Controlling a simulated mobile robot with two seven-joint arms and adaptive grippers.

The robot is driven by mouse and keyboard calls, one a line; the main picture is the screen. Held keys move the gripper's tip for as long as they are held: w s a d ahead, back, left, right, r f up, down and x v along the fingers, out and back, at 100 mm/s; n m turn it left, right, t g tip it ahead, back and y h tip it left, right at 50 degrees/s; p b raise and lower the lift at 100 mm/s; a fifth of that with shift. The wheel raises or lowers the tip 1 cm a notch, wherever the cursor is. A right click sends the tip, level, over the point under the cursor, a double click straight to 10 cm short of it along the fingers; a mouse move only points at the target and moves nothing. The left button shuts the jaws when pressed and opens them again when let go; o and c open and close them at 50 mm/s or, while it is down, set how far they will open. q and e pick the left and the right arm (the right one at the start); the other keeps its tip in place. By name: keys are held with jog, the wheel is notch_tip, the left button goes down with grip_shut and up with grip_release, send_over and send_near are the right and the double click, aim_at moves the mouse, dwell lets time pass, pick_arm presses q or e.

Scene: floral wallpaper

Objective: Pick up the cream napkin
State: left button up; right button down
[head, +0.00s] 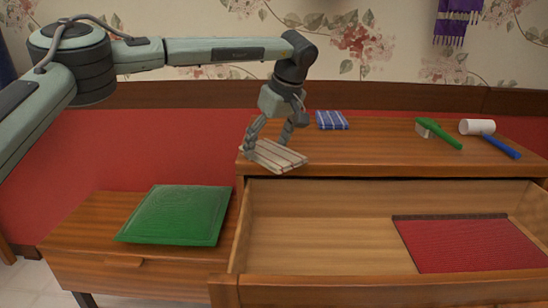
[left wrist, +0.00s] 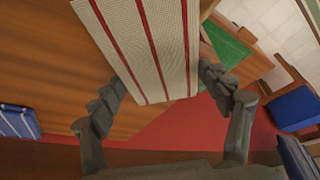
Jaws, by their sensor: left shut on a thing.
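The cream napkin (head: 276,157) has thin red stripes and is flat. It is at the left end of the dresser top in the head view, and it fills the upper middle of the left wrist view (left wrist: 150,45). My left gripper (head: 272,138) is above the napkin with its fingers pointing down, shut on it. In the left wrist view the fingers (left wrist: 163,88) are on either side of the napkin's near end. I cannot tell whether the napkin still touches the wood. My right gripper is not in view.
The dresser top (head: 370,155) also holds a blue striped cloth (head: 332,120), a green brush (head: 438,134) and a white-headed mallet (head: 488,135). An open drawer (head: 320,225) below holds a red mat (head: 470,245). A green cushion (head: 178,214) lies on the lower cabinet (head: 75,240).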

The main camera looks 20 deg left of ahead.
pick_arm(q)
jog(key=c, duration=0.5)
